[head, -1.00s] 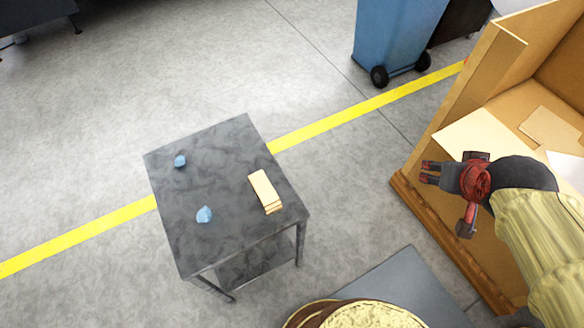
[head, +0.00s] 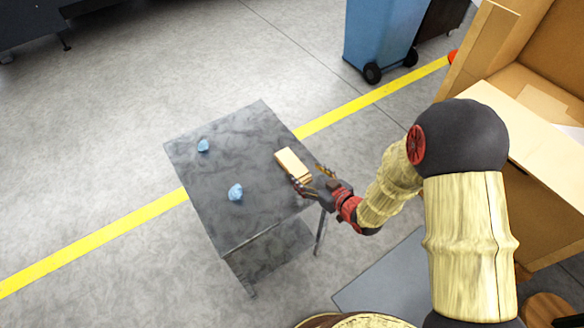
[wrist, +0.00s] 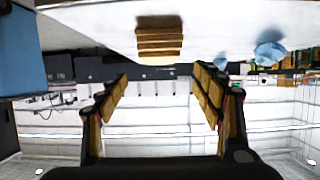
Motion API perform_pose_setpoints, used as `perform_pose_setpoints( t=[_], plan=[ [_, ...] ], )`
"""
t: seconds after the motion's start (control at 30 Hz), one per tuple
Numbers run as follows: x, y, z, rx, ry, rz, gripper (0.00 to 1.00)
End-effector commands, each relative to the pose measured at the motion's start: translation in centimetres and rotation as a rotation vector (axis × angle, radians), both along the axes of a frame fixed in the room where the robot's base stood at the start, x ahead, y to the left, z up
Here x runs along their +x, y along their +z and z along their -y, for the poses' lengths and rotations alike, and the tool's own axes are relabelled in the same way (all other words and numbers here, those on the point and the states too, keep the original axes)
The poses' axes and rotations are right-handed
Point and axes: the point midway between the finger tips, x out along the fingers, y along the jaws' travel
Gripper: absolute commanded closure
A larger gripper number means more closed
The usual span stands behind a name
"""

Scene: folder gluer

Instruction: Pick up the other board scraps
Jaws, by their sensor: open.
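A small tan stack of board scraps (head: 293,163) lies on the dark grey table (head: 215,215), near its right edge. Its layered end (wrist: 160,42) shows in the wrist view, straight ahead of the fingers. My gripper (head: 310,178) is open and empty at the right edge of the table, its fingers beside the near end of the stack. In the wrist view my two fingers (wrist: 160,78) are spread wide with a gap between them and the stack. In the head view the fingers partly hide the near end of the stack.
Two blue crumpled lumps, one nearer (head: 236,192) and one farther (head: 203,146), lie on the table left of the stack. A large cardboard box (head: 540,175) with pale sheets inside stands at right. A blue wheeled bin (head: 380,40) stands behind. The table's left half is mostly clear.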

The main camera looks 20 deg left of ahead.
Motion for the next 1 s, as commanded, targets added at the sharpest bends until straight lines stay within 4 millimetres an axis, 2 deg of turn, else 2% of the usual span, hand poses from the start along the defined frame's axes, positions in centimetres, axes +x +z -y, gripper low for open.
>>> perform_pose_setpoints(
  t=[0.37, 0.63, 0.9, 1.0],
  plan=[
    [1.8, -1.6, -2.4, 0.002, 0.003, 0.002, 0.33],
    [3.9, -3.3, -4.9, 0.002, 0.002, 0.001, 0.33],
    [4.2, -3.3, -5.3, 0.002, 0.001, 0.001, 0.33],
    [4.2, -3.3, -5.2, 0.002, 0.001, 0.001, 0.39]
  ],
)
